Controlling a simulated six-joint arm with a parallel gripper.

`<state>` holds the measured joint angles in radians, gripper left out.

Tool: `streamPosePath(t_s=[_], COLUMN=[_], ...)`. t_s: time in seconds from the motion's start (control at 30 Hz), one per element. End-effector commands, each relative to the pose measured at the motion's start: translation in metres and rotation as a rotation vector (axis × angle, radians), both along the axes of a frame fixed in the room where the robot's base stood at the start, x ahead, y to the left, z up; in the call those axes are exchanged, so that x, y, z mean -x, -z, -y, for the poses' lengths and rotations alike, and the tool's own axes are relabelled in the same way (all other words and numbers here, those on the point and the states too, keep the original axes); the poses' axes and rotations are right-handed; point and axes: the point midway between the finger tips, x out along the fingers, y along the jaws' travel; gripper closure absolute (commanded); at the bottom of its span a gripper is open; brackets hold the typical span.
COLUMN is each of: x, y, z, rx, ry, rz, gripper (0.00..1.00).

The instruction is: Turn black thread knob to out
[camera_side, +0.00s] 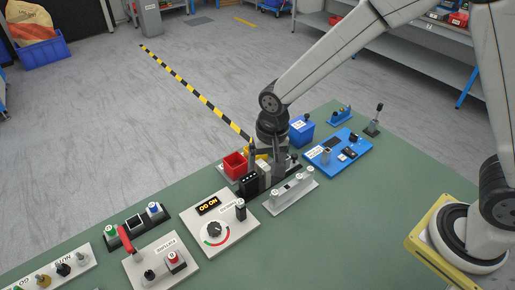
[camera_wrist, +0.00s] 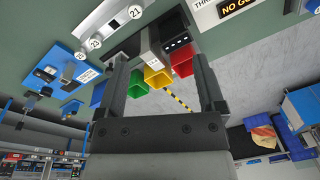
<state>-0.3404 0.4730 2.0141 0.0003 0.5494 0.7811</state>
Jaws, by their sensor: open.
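The black knob (camera_side: 215,230) sits on a white panel (camera_side: 236,236) at the front centre of the green bench in the side view. A red and green arc curves beside it; I cannot tell which mark it points to. The panel carries a display (camera_side: 208,206) reading NO GO, which also shows at the top right of the wrist view (camera_wrist: 236,7). The knob is outside the wrist view. My gripper (camera_side: 262,157) is behind and to the right of the panel, above the bench, apart from the knob. Its fingers (camera_wrist: 161,60) are open with nothing held between them.
A red bin (camera_side: 234,165), yellow bin (camera_wrist: 157,77) and green bin (camera_wrist: 135,86) stand beside my gripper. A black block (camera_side: 250,184) and a numbered rail (camera_side: 294,195) are close by. A blue panel (camera_side: 322,160) lies right; a red-lever panel (camera_side: 163,262) lies left.

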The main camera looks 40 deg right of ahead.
Motion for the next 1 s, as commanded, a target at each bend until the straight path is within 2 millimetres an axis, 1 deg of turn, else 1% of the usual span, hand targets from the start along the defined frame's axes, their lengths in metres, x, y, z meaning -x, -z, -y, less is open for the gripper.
streamPosePath(t_s=[0.03,0.13,0.3,0.4,0.5,0.6,0.7,0.87,1.0], x=[-0.005,-0.013,-0.019,-0.019,-0.017,-0.016,-0.016,-0.016,-0.016], y=[0.008,0.020,0.043,0.055,0.064,0.069,0.071,0.071,0.075], z=[-0.017,-0.047,-0.097,-0.122,-0.139,-0.149,-0.153,-0.153,-0.153], rx=[-0.002,-0.003,0.001,0.007,0.012,0.015,0.015,0.015,0.016], ry=[0.027,0.099,0.219,0.279,0.325,0.352,0.366,0.368,0.367], rz=[-0.013,-0.036,-0.072,-0.087,-0.096,-0.102,-0.103,-0.104,-0.104], gripper=[0.12,0.12,0.12,0.12,0.12,0.12,0.12,0.12,0.12])
